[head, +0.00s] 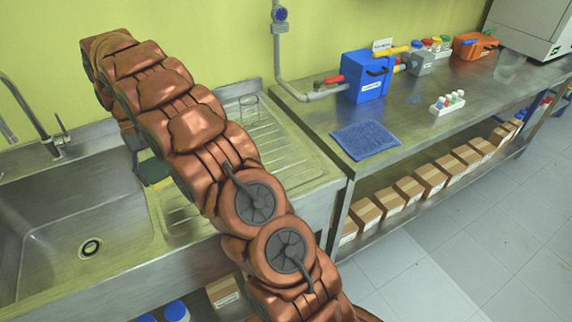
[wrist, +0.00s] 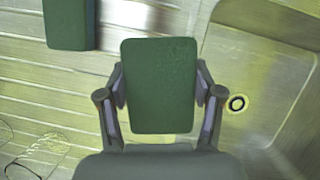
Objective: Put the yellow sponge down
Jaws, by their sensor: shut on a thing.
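My gripper (wrist: 160,88) is shut on a sponge (wrist: 160,70), with a finger on each side of it. The sponge shows a dark green face to the wrist camera; no yellow shows on it. It is over the sink's drainboard, close to the basin edge; I cannot tell whether it touches the surface. In the head view my arm hides most of the gripper, and a green patch below it looks like the held sponge (head: 154,170). A second green block (wrist: 66,24) lies on the drainboard at the wrist view's upper left.
The ribbed drainboard (head: 287,148) has bare room on its right side, with a clear glass (head: 249,110) at the back. The sink basin (head: 75,215) with its drain is at left. A blue cloth (head: 365,140) lies on the steel bench.

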